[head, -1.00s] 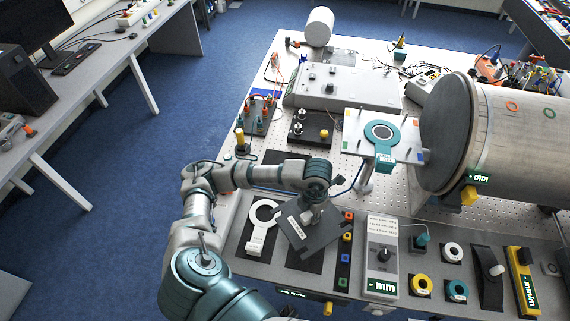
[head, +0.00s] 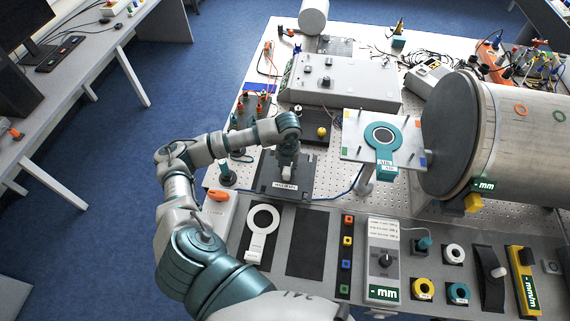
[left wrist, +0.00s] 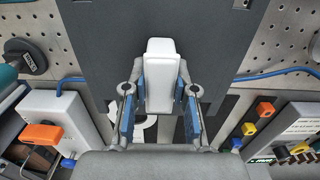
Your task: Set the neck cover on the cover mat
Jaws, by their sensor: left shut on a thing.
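The neck cover (head: 270,184) is a dark grey square plate with a white label and a pale upright handle. My left gripper (head: 287,158) is over its middle. In the left wrist view my left gripper (left wrist: 160,92) is shut on the white handle (left wrist: 160,62), with the dark plate (left wrist: 225,35) spread out beyond. The plate is over the perforated table top at the back left; I cannot tell whether it touches what is under it. A bare dark rectangular mat (head: 305,243) lies in front of it. The mat under the cover is hidden. My right gripper is not in view.
A white ring with a handle (head: 262,222) lies left of the bare mat. An orange-topped white box (head: 217,208) stands near the table's left edge. A blue cable (head: 345,193) runs close to the plate's right. A raised white plate with a teal ring (head: 383,138) stands further right.

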